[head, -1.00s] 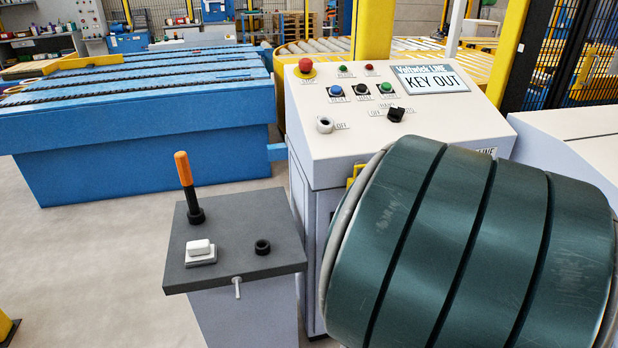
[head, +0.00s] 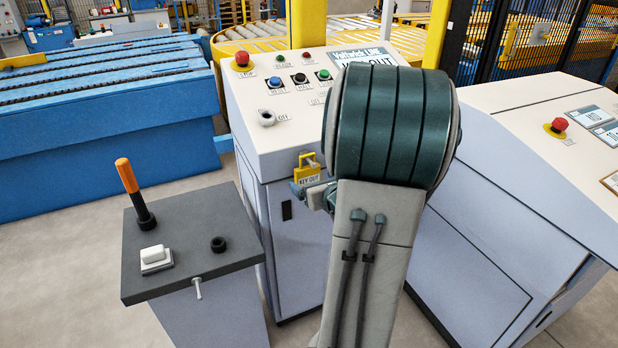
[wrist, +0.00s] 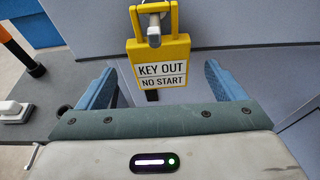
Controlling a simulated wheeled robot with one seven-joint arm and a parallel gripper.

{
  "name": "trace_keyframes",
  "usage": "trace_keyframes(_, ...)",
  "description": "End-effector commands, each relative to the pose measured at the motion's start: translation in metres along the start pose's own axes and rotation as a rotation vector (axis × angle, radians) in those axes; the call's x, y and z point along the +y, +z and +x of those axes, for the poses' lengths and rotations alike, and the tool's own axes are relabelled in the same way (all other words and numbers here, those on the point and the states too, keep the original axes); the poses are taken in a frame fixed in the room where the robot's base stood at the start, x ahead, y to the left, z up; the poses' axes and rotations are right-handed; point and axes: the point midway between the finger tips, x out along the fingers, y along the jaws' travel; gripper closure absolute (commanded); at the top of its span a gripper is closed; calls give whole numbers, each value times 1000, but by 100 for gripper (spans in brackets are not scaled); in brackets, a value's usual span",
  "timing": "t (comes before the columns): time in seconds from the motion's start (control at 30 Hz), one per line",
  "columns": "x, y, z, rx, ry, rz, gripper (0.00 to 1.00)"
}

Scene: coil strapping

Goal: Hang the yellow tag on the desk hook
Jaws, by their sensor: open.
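The yellow tag (head: 307,176) reads KEY OUT and hangs at the front of the white console, below its sloping panel. In the wrist view the tag (wrist: 161,62) also reads NO START, and its loop is over a short metal peg (wrist: 154,38). My gripper (wrist: 158,72) is open, one blue finger to each side of the tag in the picture. The fingers do not visibly touch it. In the head view my arm hides part of my gripper (head: 312,192). A small metal hook (head: 197,288) sticks out from the front edge of the grey desk (head: 185,275).
The grey desk carries an orange-handled lever (head: 133,190), a white switch (head: 155,258) and a black ring (head: 218,244). The white console (head: 262,150) stands behind my arm. A second console (head: 530,130) is at right. Open floor lies left of the desk.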

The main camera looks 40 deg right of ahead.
Motion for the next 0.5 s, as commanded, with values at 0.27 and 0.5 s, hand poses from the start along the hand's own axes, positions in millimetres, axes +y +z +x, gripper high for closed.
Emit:
trace_keyframes(0.27, 1, 0, 31, 0, 2, -1, 11)
trace_keyframes(0.5, 0, 0, 36, 0, 1, 0, 11)
